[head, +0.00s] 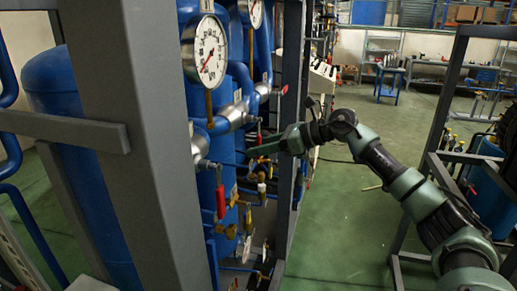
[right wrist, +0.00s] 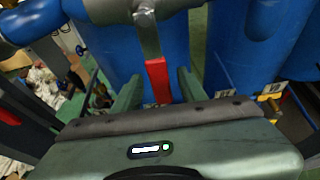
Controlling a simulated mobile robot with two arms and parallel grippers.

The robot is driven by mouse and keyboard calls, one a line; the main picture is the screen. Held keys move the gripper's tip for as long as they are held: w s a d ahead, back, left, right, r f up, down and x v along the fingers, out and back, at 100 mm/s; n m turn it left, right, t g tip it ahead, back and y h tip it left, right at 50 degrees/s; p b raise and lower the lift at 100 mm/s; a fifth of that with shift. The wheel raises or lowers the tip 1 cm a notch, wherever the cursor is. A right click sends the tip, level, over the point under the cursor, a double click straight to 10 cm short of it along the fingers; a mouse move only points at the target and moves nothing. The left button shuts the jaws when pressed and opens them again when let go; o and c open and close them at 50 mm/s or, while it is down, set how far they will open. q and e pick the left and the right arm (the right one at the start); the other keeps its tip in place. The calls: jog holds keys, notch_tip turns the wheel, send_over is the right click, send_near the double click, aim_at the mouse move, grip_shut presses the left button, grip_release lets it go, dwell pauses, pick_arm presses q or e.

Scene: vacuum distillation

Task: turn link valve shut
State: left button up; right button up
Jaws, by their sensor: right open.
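In the right wrist view a red valve lever (right wrist: 158,80) hangs down from a silver pipe fitting (right wrist: 146,30). The lever lies between the two fingers of my right gripper (right wrist: 158,92), which are apart on either side of it; I cannot tell whether either touches it. In the head view my right gripper (head: 264,148) reaches in from the right beside the blue pipework. A small red handle (head: 259,132) shows just above its fingers, under a silver fitting. My left gripper is not in view.
Another red lever (head: 221,201) hangs nearer on the rig, with several brass valves below. A pressure gauge (head: 205,50) stands above. A grey post (head: 150,150) and blue tanks (head: 62,100) are at left. The green floor (head: 340,210) is open to the right.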

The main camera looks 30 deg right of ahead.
jog(key=b+v, duration=0.3)
jog(key=v, duration=0.4)
jog(key=shift+s, duration=0.2)
jog(key=shift+d, duration=0.15)
